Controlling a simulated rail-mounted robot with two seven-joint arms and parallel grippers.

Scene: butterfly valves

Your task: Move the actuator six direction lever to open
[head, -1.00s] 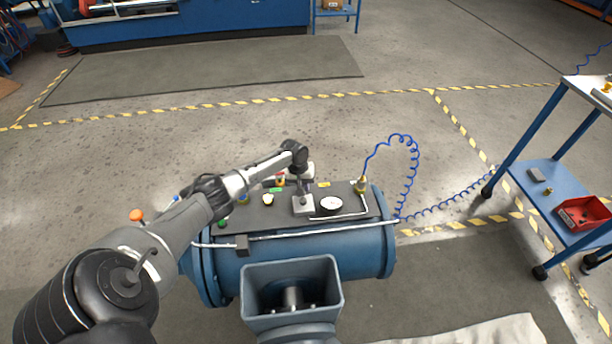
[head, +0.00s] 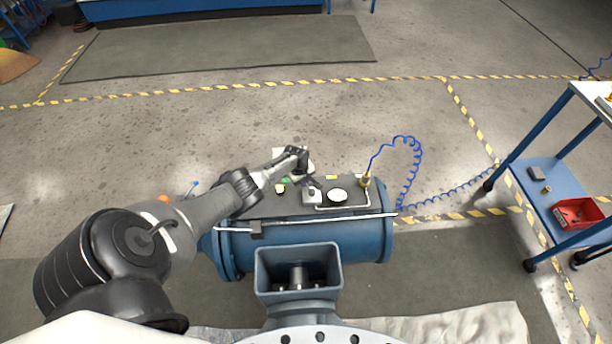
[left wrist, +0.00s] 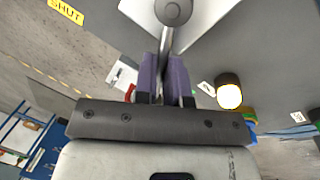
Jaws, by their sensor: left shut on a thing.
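A grey valve box (head: 312,197) sits on the dark panel on top of the blue actuator cylinder (head: 345,241). My left gripper (head: 307,179) reaches in from the left, just above and behind this box. In the left wrist view my left gripper (left wrist: 163,75) has its purple fingers shut on the slim metal lever (left wrist: 167,42), which runs up from between them to a round grey hub (left wrist: 173,11). A yellow "SHUT" label (left wrist: 66,11) shows at the upper left. The lever is too small to make out in the head view. My right gripper is not in view.
A white gauge (head: 337,195) and a brass fitting (head: 365,181) with a coiled blue hose (head: 416,165) are right of the box. A lit lamp (left wrist: 229,92) is near the fingers. A blue trolley (head: 555,185) stands at the right. Floor behind the cylinder is clear.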

